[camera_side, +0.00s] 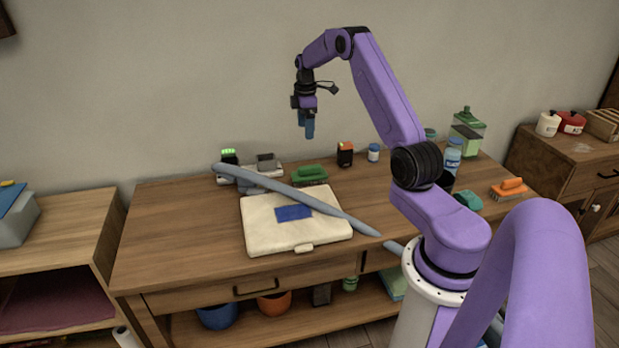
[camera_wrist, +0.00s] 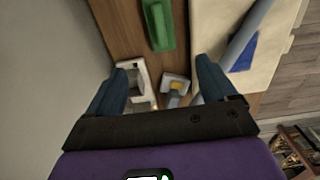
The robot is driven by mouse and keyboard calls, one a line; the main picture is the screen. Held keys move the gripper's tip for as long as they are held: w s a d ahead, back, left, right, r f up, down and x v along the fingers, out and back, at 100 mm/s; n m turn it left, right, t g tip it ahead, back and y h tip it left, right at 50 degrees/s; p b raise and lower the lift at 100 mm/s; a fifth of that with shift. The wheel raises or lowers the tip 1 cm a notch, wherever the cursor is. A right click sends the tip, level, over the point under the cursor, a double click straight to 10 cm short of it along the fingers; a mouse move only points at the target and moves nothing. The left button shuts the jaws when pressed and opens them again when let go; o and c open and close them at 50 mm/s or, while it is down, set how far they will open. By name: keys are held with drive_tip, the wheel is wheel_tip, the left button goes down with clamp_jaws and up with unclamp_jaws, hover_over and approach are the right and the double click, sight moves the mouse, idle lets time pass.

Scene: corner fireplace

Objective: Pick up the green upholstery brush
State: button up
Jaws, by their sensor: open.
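The green upholstery brush (camera_side: 310,174) lies on the wooden desk toward the back, just behind a cream folder-like case. In the wrist view its green top (camera_wrist: 158,24) shows at the upper middle, beyond my fingertips. My gripper (camera_side: 309,134) hangs well above the desk, pointing down, over the back edge area near the brush. It is open, and its two blue fingers (camera_wrist: 163,72) stand apart with nothing between them. The gripper does not touch the brush.
A long grey-blue tube (camera_side: 300,197) lies across the cream case (camera_side: 290,235), close to the brush. A grey and white device (camera_side: 262,168) sits left of the brush. A black-orange box (camera_side: 345,154) and a small jar (camera_side: 374,152) stand to its right. The wall is close behind.

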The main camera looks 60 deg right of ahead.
sight(310, 166)
wheel_tip(310, 166, down, 12)
drive_tip(key=shift+s+d+f, duration=0.1)
drive_tip(key=shift+d, duration=0.05)
drive_tip(key=shift+s+d+f, duration=0.1)
drive_tip(key=shift+s+f, duration=0.1)
drive_tip(key=shift+f, duration=1.15)
drive_tip(key=shift+s+d+f, duration=0.1)
drive_tip(key=shift+s+f, duration=0.1)
drive_tip(key=shift+f, duration=1.1)
drive_tip(key=c, duration=1.2)
